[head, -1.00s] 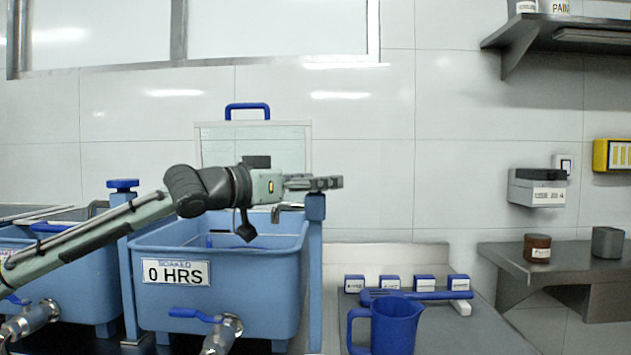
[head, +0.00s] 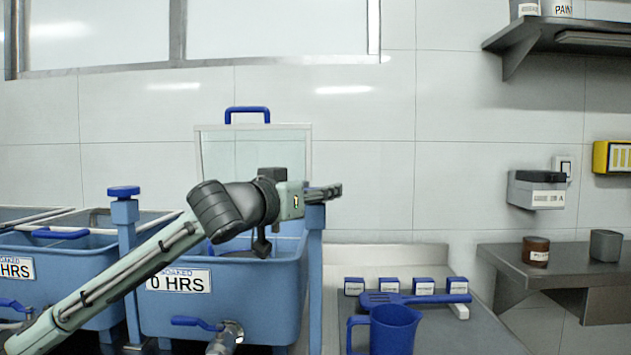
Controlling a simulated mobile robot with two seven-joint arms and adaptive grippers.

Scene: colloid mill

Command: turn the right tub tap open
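The right blue tub (head: 250,310) carries a "0 HRS" label. A blue post (head: 315,225) stands at its right end; its top is hidden behind my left gripper (head: 334,191). The matching left post has a blue knob (head: 123,192). A metal outlet valve (head: 224,338) with a blue lever (head: 197,323) sits low on the tub's front; the lever points left. My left gripper is at the right post's top, seen side-on; its opening is unclear, and contact cannot be told. My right gripper is out of view.
Another blue tub (head: 90,315) stands at the left. A blue jug (head: 395,330), a blue paddle (head: 415,298) and several small blue-and-white boxes (head: 423,286) lie on the right counter. A raised lid (head: 225,160) stands behind the right tub. A shelf (head: 560,252) is at the far right.

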